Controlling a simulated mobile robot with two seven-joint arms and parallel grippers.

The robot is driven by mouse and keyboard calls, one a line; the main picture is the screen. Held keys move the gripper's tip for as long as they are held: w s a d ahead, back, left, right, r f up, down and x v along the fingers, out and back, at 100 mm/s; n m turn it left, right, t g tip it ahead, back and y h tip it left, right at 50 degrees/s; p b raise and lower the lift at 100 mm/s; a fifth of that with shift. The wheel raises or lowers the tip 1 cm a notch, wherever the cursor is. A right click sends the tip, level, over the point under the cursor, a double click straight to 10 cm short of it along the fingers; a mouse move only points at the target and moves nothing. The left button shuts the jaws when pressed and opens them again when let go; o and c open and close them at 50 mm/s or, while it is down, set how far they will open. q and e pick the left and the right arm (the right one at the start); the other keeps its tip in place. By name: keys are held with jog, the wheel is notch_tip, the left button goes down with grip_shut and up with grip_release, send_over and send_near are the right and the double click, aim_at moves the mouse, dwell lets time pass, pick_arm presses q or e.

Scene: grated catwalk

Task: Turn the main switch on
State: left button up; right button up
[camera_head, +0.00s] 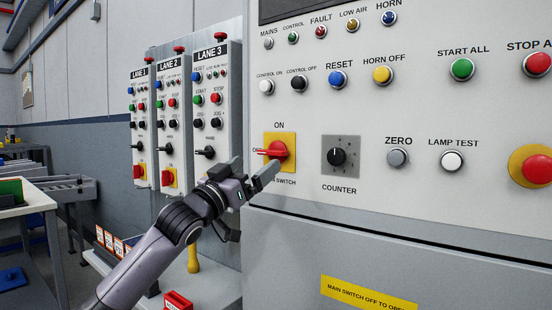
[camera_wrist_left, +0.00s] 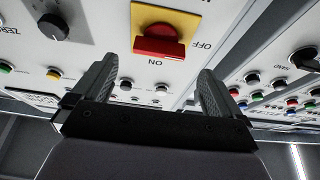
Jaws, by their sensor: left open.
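The main switch (camera_head: 280,150) is a red rotary handle on a yellow plate on the big grey panel. The handle lies about horizontal, its end pointing left toward a partly covered label, with ON printed above the plate. My left gripper (camera_head: 254,169) is just below and left of the switch in the head view, open and empty. In the left wrist view the picture is upside down; the red handle (camera_wrist_left: 158,42) shows beyond the spread fingers (camera_wrist_left: 156,84), apart from them. OFF is printed at its right there and ON below it. My right gripper is not in view.
A black counter knob (camera_head: 337,157) sits right of the switch, and several push buttons line the panel above. A red emergency button (camera_head: 536,169) is at far right. Three lane panels (camera_head: 171,120) stand at left, behind my left arm. A yellow-handled item (camera_head: 193,260) stands below.

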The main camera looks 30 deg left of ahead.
aim_at(269, 154)
pick_arm(q)
jog(key=x, duration=0.4)
jog(key=shift+w+r+p, duration=0.1)
jog(key=shift+r+p, duration=0.05)
jog(key=shift+p, duration=0.25)
jog(key=shift+x, duration=1.05)
jog(key=shift+d, duration=0.1)
jog(key=c, duration=0.9)
jog(key=shift+c, duration=0.2)
jog(key=shift+p, duration=0.35)
